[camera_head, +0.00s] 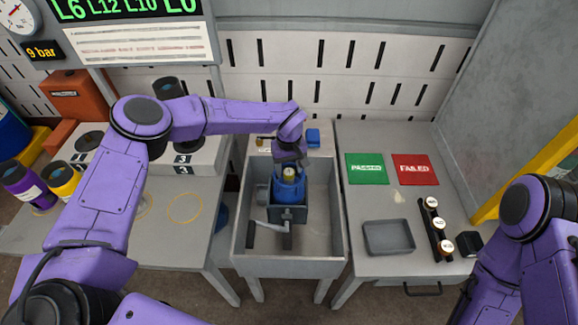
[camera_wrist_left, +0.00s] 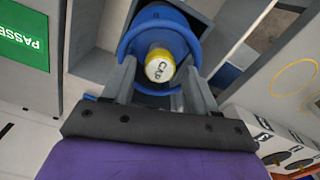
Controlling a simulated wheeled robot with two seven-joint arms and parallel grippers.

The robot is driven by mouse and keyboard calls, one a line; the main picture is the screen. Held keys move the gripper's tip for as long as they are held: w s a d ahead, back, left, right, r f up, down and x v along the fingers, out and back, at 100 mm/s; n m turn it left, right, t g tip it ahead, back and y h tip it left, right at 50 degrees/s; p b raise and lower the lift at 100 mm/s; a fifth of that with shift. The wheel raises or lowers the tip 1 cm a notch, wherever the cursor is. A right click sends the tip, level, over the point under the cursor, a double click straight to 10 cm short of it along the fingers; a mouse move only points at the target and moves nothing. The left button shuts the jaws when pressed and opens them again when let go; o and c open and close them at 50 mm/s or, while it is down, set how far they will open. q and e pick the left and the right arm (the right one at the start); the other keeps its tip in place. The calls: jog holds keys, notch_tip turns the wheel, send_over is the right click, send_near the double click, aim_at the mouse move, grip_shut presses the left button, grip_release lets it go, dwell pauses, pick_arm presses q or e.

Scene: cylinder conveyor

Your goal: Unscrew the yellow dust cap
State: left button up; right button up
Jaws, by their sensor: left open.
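A blue cylinder (camera_head: 288,190) stands upright in a dark holder (camera_head: 287,214) inside a grey basin. The yellow dust cap (camera_head: 289,172), with a pale top, sits on the cylinder's upper end. My left gripper (camera_head: 289,160) is just above it, pointing down. In the left wrist view the cap (camera_wrist_left: 160,68) lies between the open fingers of the gripper (camera_wrist_left: 159,76), with room on both sides. The blue collar (camera_wrist_left: 157,22) of the cylinder surrounds the cap's far side. My right arm shows at the lower right, but its gripper is out of view.
The grey basin (camera_head: 325,262) has walls around the holder and a crank handle in front. On the right table are a green PASSED mat (camera_head: 366,169), a red FAILED mat (camera_head: 414,169) and a grey tray (camera_head: 388,237). Yellow and purple cylinders stand at far left.

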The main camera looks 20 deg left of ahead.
pick_arm(q)
jog(key=m, duration=0.6)
jog(key=shift+f, duration=0.1)
jog(key=shift+f+b, duration=1)
jog(key=shift+f, duration=0.2)
jog(key=shift+r, duration=0.15)
